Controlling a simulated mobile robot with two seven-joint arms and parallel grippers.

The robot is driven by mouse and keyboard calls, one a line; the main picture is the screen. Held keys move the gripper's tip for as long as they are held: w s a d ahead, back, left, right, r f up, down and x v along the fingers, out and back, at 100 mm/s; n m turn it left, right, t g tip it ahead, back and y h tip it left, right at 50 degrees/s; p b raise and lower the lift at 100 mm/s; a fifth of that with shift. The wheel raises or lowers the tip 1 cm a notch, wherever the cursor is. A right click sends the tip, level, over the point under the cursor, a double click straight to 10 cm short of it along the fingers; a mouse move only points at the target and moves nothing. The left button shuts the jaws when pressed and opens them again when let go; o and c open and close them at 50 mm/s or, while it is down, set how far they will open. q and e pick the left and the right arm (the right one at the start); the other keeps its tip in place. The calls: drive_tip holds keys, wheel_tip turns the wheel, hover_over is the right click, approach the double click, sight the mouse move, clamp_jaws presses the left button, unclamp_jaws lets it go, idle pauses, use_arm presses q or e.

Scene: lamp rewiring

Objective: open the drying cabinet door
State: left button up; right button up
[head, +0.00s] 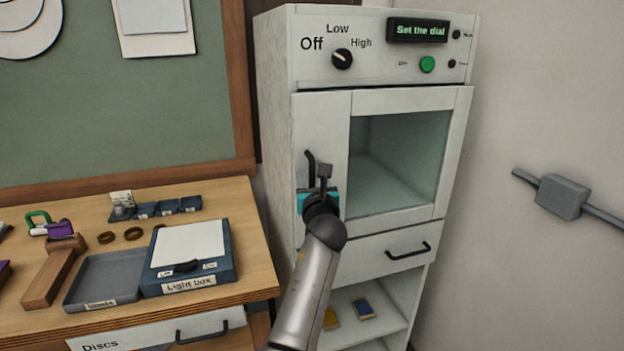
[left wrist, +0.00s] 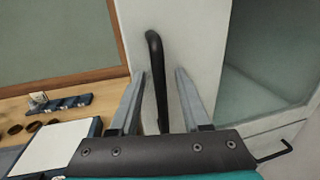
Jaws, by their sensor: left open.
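The white drying cabinet (head: 323,130) stands at the centre of the head view. Its door (head: 405,99) has a glass window and looks shut. The black vertical door handle (head: 310,165) is on the left side of the door; it also shows in the left wrist view (left wrist: 154,60). My left gripper (head: 321,175) is at the handle. In the left wrist view its two fingers (left wrist: 157,90) are open, one on each side of the handle's bar, with gaps showing. The handle's lower end is hidden by the gripper body. My right gripper is not in view.
A drawer with a black handle (head: 408,252) is below the door, above an open shelf (head: 387,315). A dial (head: 342,59) and green button (head: 427,64) are above. A wooden bench (head: 247,204) with a light box (head: 188,281) stands close at left. Grey wall at right.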

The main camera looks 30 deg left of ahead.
use_arm(q)
drive_tip(key=shift+c, duration=0.4)
clamp_jaws()
idle(0.9)
